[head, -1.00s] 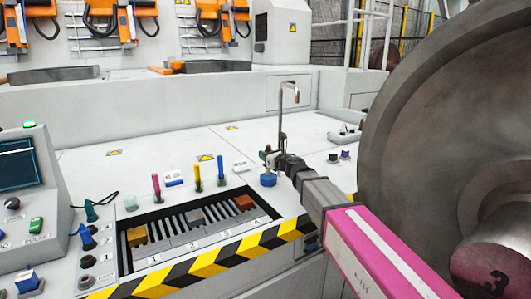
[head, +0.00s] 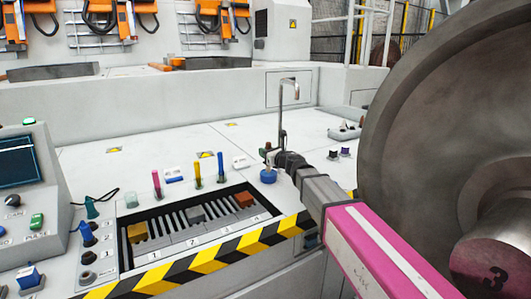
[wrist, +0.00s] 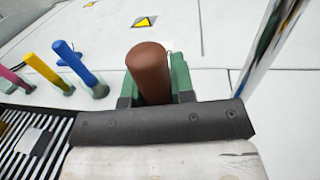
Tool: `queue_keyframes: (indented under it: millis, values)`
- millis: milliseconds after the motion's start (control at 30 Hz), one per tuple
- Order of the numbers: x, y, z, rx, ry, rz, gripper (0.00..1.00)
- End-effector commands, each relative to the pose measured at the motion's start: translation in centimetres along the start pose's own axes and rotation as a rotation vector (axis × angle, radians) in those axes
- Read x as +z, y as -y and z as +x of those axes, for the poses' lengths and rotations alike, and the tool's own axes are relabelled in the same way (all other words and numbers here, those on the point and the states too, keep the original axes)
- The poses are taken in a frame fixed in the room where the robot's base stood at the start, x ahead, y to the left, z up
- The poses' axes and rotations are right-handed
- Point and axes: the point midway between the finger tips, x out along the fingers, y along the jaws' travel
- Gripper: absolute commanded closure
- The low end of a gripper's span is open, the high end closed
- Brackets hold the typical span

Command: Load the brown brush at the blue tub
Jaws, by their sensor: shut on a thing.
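My gripper (head: 270,157) is shut on the brown brush (wrist: 150,72). In the wrist view the brush's rounded brown handle stands up between the green jaw pads. In the head view only a small brown spot of it shows at the jaws, and its lower end cannot be made out. The blue tub (head: 268,176) stands on the white deck directly below the jaws in the head view. Whether the brush touches the tub or is inside it, I cannot tell. The tub is hidden in the wrist view.
Pink (head: 156,184), yellow (head: 197,174) and blue (head: 220,167) brushes stand left of the tub. A recessed slotted tray (head: 180,240) with striped edging lies in front. A bent metal pipe (head: 282,110) rises close behind my gripper. A large wheel (head: 410,150) fills the right.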

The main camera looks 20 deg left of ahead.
Motion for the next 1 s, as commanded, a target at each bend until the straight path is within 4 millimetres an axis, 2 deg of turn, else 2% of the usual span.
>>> queue_keyframes:
  millis: [1000]
  values:
    - [-0.72,0.0,0.0,0.0,0.0,0.001,1.0]
